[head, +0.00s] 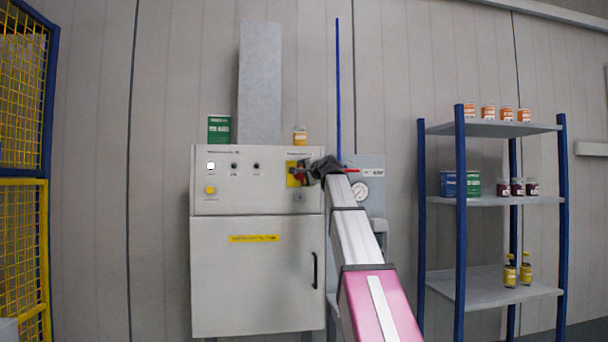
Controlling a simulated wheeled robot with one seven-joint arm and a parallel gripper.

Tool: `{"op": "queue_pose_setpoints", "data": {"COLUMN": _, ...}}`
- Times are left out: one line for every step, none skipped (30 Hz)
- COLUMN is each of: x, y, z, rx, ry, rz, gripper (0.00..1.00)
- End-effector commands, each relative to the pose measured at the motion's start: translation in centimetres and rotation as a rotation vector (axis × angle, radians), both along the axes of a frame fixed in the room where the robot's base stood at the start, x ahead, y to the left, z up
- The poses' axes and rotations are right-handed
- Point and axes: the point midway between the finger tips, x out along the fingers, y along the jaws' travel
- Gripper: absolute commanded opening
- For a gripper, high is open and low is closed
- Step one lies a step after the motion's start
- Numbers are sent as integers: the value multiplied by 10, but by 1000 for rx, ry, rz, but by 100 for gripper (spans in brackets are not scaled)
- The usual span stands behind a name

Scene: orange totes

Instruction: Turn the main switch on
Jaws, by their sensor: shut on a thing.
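The main switch (292,173) is on a yellow plate at the upper right of a grey control cabinet (255,291). Part of the plate shows, with some red on it; its right side is hidden behind my gripper. My gripper (308,172) is dark and small in the head view, at the end of my arm reaching up from the lower right. It is shut on the switch handle. The handle's exact angle cannot be made out.
The cabinet face has a white square button, a yellow button and two dark knobs. A green can (219,129) and a small jar (300,135) stand on top. A gauge (360,190) is right of my arm. A blue-post shelf (485,202) stands at right, a yellow mesh fence (22,240) at left.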

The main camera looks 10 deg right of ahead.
Motion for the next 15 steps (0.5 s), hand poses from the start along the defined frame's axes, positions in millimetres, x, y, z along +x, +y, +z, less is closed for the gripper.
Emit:
{"op": "queue_pose_setpoints", "data": {"x": -1, "y": 0, "z": -2, "rx": 32, "ry": 0, "rz": -1, "gripper": 59}}
{"op": "queue_pose_setpoints", "data": {"x": -1, "y": 0, "z": -2, "rx": 52, "ry": 1, "rz": 0, "gripper": 59}}
{"op": "queue_pose_setpoints", "data": {"x": -1, "y": 0, "z": -2, "rx": 75, "ry": 1, "rz": -1, "gripper": 59}}
{"op": "queue_pose_setpoints", "data": {"x": -1, "y": 0, "z": -2, "rx": 93, "ry": 1, "rz": 0, "gripper": 59}}
{"op": "queue_pose_setpoints", "data": {"x": -1, "y": 0, "z": -2, "rx": 110, "ry": 0, "rz": -1, "gripper": 59}}
{"op": "queue_pose_setpoints", "data": {"x": -1, "y": 0, "z": -3, "rx": 129, "ry": 0, "rz": -1, "gripper": 59}}
{"op": "queue_pose_setpoints", "data": {"x": -1, "y": 0, "z": -3, "rx": 142, "ry": 0, "rz": -1, "gripper": 59}}
{"op": "queue_pose_setpoints", "data": {"x": -1, "y": 0, "z": -3, "rx": 155, "ry": 0, "rz": 0, "gripper": 59}}
{"op": "queue_pose_setpoints", "data": {"x": -1, "y": 0, "z": -3, "rx": 170, "ry": 1, "rz": 0, "gripper": 59}}
{"op": "queue_pose_setpoints", "data": {"x": -1, "y": 0, "z": -3, "rx": 179, "ry": 1, "rz": 0, "gripper": 59}}
{"op": "queue_pose_setpoints", "data": {"x": -1, "y": 0, "z": -3, "rx": 188, "ry": 0, "rz": -1, "gripper": 59}}
{"op": "queue_pose_setpoints", "data": {"x": -1, "y": -1, "z": -3, "rx": 198, "ry": 0, "rz": -1, "gripper": 59}}
{"op": "queue_pose_setpoints", "data": {"x": 0, "y": 0, "z": -3, "rx": 204, "ry": 0, "rz": -1, "gripper": 59}}
{"op": "queue_pose_setpoints", "data": {"x": 0, "y": 0, "z": -4, "rx": 211, "ry": 1, "rz": -1, "gripper": 59}}
{"op": "queue_pose_setpoints", "data": {"x": 0, "y": 0, "z": -4, "rx": 217, "ry": 0, "rz": -1, "gripper": 59}}
